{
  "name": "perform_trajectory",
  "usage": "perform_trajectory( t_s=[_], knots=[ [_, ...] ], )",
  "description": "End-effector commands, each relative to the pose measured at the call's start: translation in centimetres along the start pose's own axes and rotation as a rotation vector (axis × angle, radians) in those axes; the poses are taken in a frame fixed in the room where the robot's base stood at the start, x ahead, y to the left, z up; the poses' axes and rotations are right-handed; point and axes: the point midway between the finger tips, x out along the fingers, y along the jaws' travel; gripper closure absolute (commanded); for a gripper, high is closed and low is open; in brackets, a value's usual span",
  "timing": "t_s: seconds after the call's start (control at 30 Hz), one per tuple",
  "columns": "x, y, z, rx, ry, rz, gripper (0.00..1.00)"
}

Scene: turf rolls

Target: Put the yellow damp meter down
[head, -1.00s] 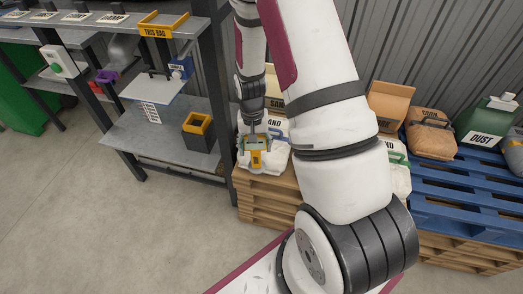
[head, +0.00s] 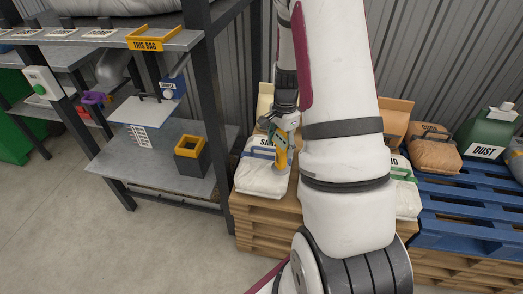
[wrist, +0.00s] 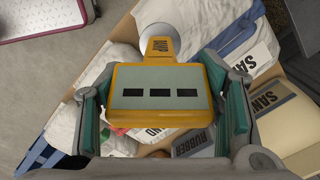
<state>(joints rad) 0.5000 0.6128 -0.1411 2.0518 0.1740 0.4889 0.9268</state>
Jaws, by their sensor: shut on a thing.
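In the head view, the meter (head: 281,157) hangs below my gripper (head: 280,138), seen nearly edge-on. It is in front of the right part of a white sand bag (head: 258,178) on a wooden pallet. I cannot tell its height above the bag. My arm hides part of the pallet.
A yellow-topped dark square holder (head: 190,157) stands on the grey lower shelf (head: 160,176) to the left. A dark rack post (head: 215,100) stands between shelf and pallet. More bags, a green dust container (head: 487,130) and a blue pallet (head: 460,205) are right.

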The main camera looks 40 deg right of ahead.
Motion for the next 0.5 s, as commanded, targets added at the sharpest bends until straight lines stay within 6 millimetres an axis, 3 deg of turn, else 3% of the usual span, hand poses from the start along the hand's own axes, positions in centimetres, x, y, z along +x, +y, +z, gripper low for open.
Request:
perform_trajectory(
  t_s=[0.2,0.5],
  knots=[
    [0.5,-3.9,3.0,-0.007,0.001,-0.001,0.78],
    [1.2,-5.3,4.2,-0.001,0.001,0.0,0.78]
  ],
)
